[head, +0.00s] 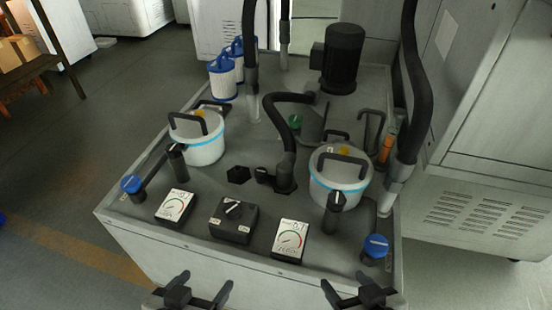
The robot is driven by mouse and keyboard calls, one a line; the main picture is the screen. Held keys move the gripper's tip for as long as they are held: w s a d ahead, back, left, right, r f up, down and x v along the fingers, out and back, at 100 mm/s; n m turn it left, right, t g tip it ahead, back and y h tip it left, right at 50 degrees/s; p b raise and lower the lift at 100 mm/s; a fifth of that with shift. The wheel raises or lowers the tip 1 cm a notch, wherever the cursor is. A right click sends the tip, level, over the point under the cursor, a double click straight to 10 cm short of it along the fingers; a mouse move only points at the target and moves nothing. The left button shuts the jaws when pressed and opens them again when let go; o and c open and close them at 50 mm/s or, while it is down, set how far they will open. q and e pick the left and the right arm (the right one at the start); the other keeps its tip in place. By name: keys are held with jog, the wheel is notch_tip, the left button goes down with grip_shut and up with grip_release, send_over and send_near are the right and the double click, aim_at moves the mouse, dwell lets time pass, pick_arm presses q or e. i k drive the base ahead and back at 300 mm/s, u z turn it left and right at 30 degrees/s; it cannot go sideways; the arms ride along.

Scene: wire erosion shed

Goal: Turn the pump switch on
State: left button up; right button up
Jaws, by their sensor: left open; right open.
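The likely pump switch is a dark box (233,222) with a knob (233,209) on top, whose pale mark slants. It sits near the front of the grey unit's top, between two gauges. The left gauge (174,206) and right gauge (290,240) have white faces. My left gripper (194,284) is open and empty at the bottom edge, in front of the unit and below the box. My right gripper (359,287) is open and empty at the bottom edge, further right. Neither touches the box. The lettering on the box is too small to read.
Two white canisters (201,147) (339,187) with black handles stand behind the gauges. Blue-capped valves (131,184) (375,246) are at both sides. A black hose (286,130) and a dark motor (343,58) stand further back. A grey cabinet (490,150) is close on the right.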

aim_at(232, 210)
jog(key=u, duration=0.05)
jog(key=k, duration=0.7)
jog(key=u, duration=1.1)
jog(key=i, duration=0.5)
jog(key=z, duration=0.05)
